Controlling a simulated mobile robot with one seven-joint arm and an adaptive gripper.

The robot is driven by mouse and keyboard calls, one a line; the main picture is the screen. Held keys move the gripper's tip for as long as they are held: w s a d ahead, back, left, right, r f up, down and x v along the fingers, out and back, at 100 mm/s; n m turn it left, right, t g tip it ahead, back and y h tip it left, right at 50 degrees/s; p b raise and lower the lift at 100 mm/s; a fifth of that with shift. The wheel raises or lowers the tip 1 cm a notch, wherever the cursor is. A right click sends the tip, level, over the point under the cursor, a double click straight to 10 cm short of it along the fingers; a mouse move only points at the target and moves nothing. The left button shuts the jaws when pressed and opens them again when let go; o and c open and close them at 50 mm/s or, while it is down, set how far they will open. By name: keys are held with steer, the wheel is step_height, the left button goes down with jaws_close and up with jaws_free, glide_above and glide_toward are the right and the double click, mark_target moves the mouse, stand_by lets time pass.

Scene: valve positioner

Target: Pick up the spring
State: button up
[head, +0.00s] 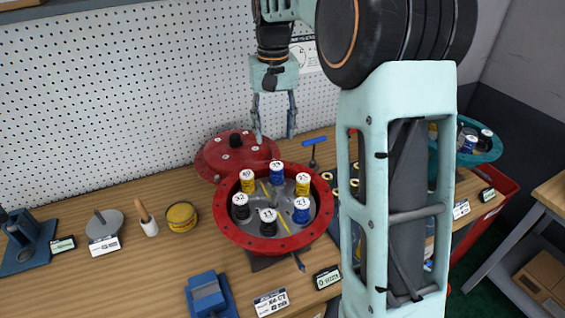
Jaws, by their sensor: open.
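Several short cylinders with white labelled tops, which look like the springs, stand in a ring inside the round red housing (232,226). They are a blue one (276,176) at the back, yellow ones at the left (247,183) and right (302,187), a blue one (301,212) at the front right, and black ones at the front (268,226) and left (240,210). Which one is meant cannot be told. My gripper (274,136) is open and empty, fingers pointing down, above the back of the housing and apart from the cylinders.
A red cover (211,156) lies behind the housing. A teal housing (487,154) with more cylinders stands at the right, partly behind my arm. A blue block (207,296), yellow tin (181,217) and white-based tool (149,226) stand on the wooden bench. The pegboard wall (120,100) rises behind.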

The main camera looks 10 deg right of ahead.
glide_above(277, 165)
step_height(277, 165, down, 5)
steer(key=shift+w+r, duration=0.1)
steer(key=shift+r, duration=0.05)
steer(key=shift+f+p, duration=0.5)
steer(key=shift+f, duration=2.6)
steer(key=shift+c, duration=0.4)
jaws_close()
steer(key=shift+r, duration=0.1)
